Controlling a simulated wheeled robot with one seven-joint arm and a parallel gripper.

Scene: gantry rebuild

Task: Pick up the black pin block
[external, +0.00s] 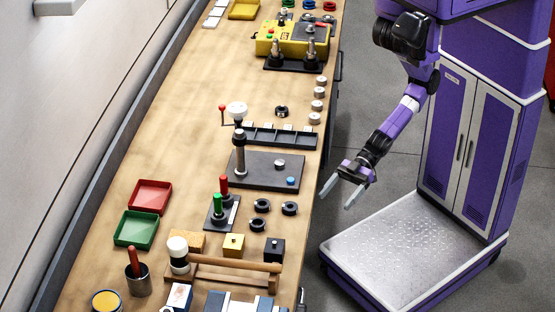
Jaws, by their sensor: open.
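The black pin block (274,250) is a small dark cube near the front right part of the wooden bench, close to its right edge. A small pin seems to show on its top. A yellow block (233,245) of similar shape stands to its left. My gripper (339,194) is off the bench's right edge, above the floor side, with its fingers spread and nothing between them. It is apart from the block, farther up and to the right in the picture.
A mallet (228,262) lies on a wooden rack just in front of the blocks. Black rings (257,224) and a base with green and red pegs (222,212) stand behind them. Red (150,197) and green trays (136,229) are at left. A dark plate with a post (262,171) lies farther back.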

